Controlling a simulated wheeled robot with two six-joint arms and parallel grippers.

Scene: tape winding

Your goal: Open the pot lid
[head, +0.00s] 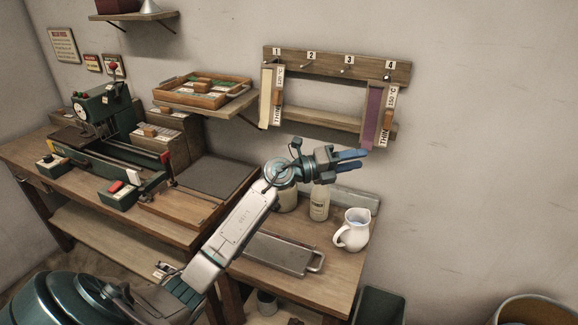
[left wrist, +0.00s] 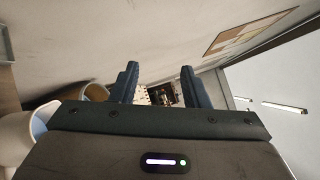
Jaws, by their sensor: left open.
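My left gripper (head: 350,161) is raised above the right-hand bench in the head view, its blue fingers apart and empty, pointing right. In the left wrist view its fingers (left wrist: 161,88) are apart with nothing between them. A pale rounded jar or pot (head: 287,198) stands on the bench behind my left arm. Its top is hidden by the wrist, so I cannot tell whether a lid is on it. A flat grey metal box with a handle (head: 280,253) lies at the bench front. My right gripper is not in view.
A pale bottle (head: 320,204) and a white jug (head: 352,231) stand right of the jar. Above hangs a wooden numbered rack (head: 336,60) with tape strips. A green machine (head: 105,130) occupies the left bench. A round bin (head: 530,310) is at lower right.

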